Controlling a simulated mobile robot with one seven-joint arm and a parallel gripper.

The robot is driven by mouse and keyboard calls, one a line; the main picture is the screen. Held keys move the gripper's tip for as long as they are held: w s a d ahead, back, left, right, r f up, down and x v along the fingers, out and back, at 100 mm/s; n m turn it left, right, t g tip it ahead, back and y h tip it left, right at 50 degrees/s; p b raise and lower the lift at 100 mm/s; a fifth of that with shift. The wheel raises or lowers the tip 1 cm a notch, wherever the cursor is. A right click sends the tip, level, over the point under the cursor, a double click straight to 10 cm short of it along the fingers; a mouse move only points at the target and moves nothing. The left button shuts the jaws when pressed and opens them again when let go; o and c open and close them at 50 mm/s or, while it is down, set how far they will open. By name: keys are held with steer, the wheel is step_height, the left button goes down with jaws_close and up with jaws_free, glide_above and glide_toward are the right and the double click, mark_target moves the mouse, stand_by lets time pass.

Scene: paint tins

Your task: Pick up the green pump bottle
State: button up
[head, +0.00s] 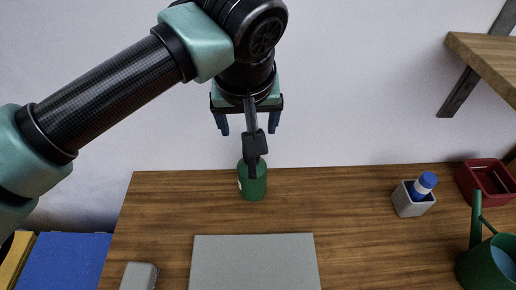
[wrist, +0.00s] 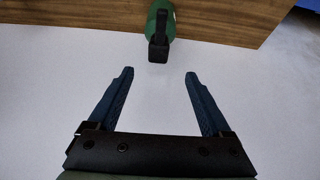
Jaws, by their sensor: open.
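The green pump bottle (head: 252,187) stands upright near the back edge of the wooden table in the head view, with a pale label patch on its left side. Its green body also shows at the top of the wrist view (wrist: 153,22), with a black pump (wrist: 158,50) over it. My gripper (head: 248,127) is above the bottle in front of the white wall, fingers spread and pointing down. In the wrist view my gripper (wrist: 160,73) is open and empty. The pump lies just beyond the fingertips there, not between them.
A grey flat panel (head: 255,262) lies in front of the bottle. To the right are a grey holder (head: 412,204) with a blue-capped bottle (head: 424,184), a red bin (head: 487,185) and a green watering can (head: 486,262). A wooden shelf (head: 490,62) juts out at upper right.

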steer(key=x, duration=0.6)
steer(key=shift+a+f, duration=0.1)
steer(key=shift+f, duration=0.3)
steer(key=shift+d+p+x, duration=0.15)
steer(key=shift+p+x, duration=0.1)
steer(key=shift+x, duration=1.25)
steer(key=shift+d+p+x, duration=0.15)
steer(key=shift+p+x, duration=0.1)
steer(key=shift+x, duration=1.3)
steer(key=shift+s, duration=0.1)
steer(key=c, duration=1.2)
jaws_close()
steer(key=shift+f, duration=0.1)
steer(key=shift+s+f, duration=0.1)
steer(key=shift+s, duration=0.1)
